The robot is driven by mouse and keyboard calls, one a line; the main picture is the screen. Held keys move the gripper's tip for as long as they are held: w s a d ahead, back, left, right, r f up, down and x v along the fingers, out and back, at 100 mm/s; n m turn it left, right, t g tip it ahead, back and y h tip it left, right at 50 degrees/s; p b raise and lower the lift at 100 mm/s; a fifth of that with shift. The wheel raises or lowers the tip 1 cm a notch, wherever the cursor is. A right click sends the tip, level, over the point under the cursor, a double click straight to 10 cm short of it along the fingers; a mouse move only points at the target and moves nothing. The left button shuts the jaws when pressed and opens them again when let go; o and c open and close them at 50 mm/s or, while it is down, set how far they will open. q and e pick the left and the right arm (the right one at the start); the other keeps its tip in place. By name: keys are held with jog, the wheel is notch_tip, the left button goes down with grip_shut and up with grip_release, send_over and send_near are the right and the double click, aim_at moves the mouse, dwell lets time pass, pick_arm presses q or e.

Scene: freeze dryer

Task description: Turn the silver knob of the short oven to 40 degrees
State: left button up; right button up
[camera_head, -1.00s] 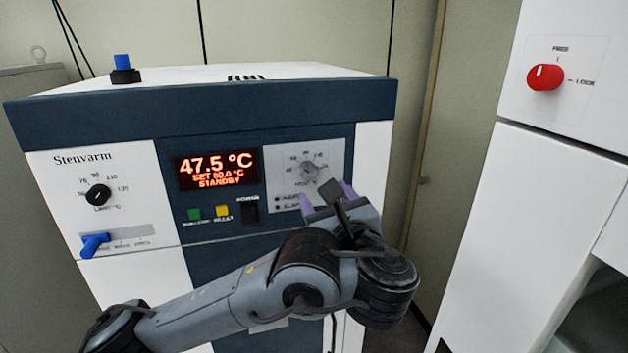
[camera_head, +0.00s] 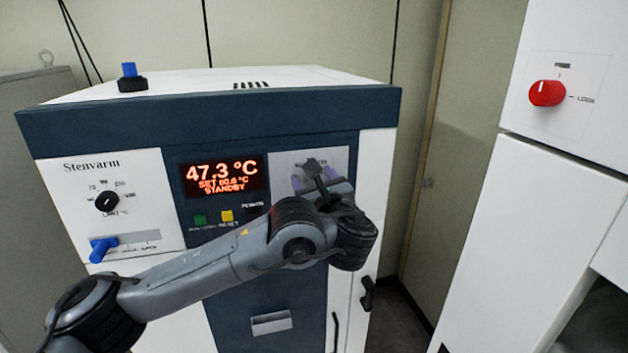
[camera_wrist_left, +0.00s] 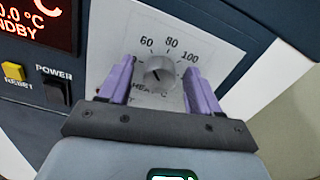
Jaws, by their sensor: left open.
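The short oven (camera_head: 60,220) has a dark blue top band and a lit display (camera_head: 222,175) reading 47.3 °C, SET 60.0 °C, STANDBY. The silver knob (camera_wrist_left: 159,72) shows in the left wrist view on a pale dial plate, with 60, 80 and 100 marked around it. In the head view my gripper and wrist hide the knob. My left gripper (camera_head: 316,180) has purple fingers and is open. In the left wrist view its fingers (camera_wrist_left: 160,85) stand one on each side of the knob, with a gap on both sides. My right gripper is not in view.
A black limit knob (camera_head: 107,202) and a blue slider lever (camera_head: 102,249) are on the oven's left panel. Green and yellow buttons (camera_head: 227,216) and a black power switch (camera_wrist_left: 56,92) lie left of the dial. A white cabinet with a red knob (camera_head: 547,93) stands at right.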

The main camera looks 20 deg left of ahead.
pick_arm(q)
jog(key=c, duration=1)
jog(key=shift+f+n+b, duration=0.2)
jog(key=shift+n+b, duration=0.2)
jog(key=shift+b, duration=0.55)
jog(key=shift+c, duration=0.2)
jog(key=n+b, duration=0.5)
jog(key=b, duration=0.2)
jog(key=shift+f+b, duration=0.1)
jog(key=shift+b, duration=0.25)
jog(key=shift+s+r+n+b, duration=0.1)
jog(key=shift+r+n+b, duration=0.05)
jog(key=shift+n+b, duration=0.6)
jog(key=shift+r+n+b, duration=0.1)
jog(key=shift+n+b, duration=0.5)
jog(key=shift+n, duration=0.25)
jog(key=o, duration=1)
jog(key=shift+o, duration=0.2)
